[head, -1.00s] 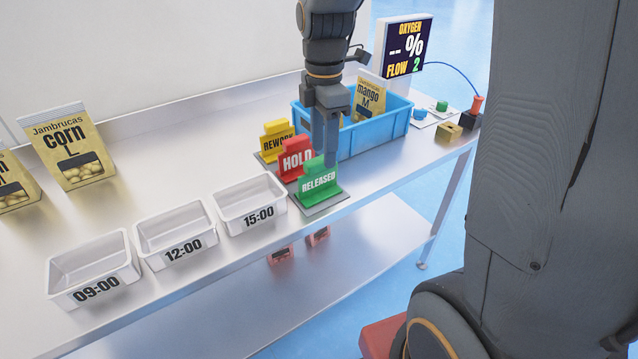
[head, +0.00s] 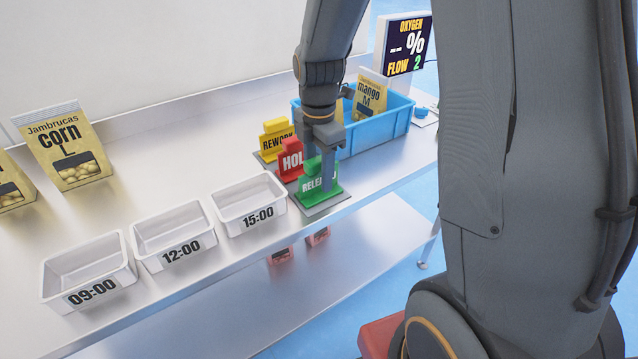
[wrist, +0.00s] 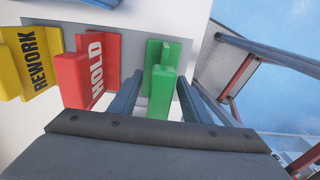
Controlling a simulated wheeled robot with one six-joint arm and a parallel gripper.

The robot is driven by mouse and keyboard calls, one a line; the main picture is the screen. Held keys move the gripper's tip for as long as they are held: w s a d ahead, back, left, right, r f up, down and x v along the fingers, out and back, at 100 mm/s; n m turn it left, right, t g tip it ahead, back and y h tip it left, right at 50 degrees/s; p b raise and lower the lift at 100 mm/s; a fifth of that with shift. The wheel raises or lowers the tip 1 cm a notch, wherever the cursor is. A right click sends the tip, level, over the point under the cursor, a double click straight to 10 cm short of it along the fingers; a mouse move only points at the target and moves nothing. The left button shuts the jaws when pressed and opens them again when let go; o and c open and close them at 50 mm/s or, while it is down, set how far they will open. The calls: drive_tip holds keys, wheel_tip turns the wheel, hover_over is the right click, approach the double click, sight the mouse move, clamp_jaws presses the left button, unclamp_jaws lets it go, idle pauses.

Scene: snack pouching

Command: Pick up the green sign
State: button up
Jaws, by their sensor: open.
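The green sign (head: 312,184), lettered RELEASED, stands upright at the front end of a grey base plate (head: 328,208). In the wrist view the green sign (wrist: 162,78) rises between the two fingers of my gripper (wrist: 168,92). My gripper (head: 318,172) is open and low over the green sign, with a finger in front of part of its lettering. I cannot tell whether the fingers touch it. The red HOLD sign (head: 291,162) stands just behind it, and in the wrist view the red sign (wrist: 92,72) is close beside the left finger.
The yellow REWORK sign (head: 276,138) is farther back on the plate. A blue crate (head: 375,131) with mango pouches is behind my gripper to the right. White trays, including the 15:00 tray (head: 250,218), line the table's front to the left. Corn pouches (head: 65,148) stand farther left.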

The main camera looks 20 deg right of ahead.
drive_tip(key=shift+f, duration=0.35)
drive_tip(key=shift+c, duration=0.5)
clamp_jaws()
drive_tip(key=shift+r, duration=0.1)
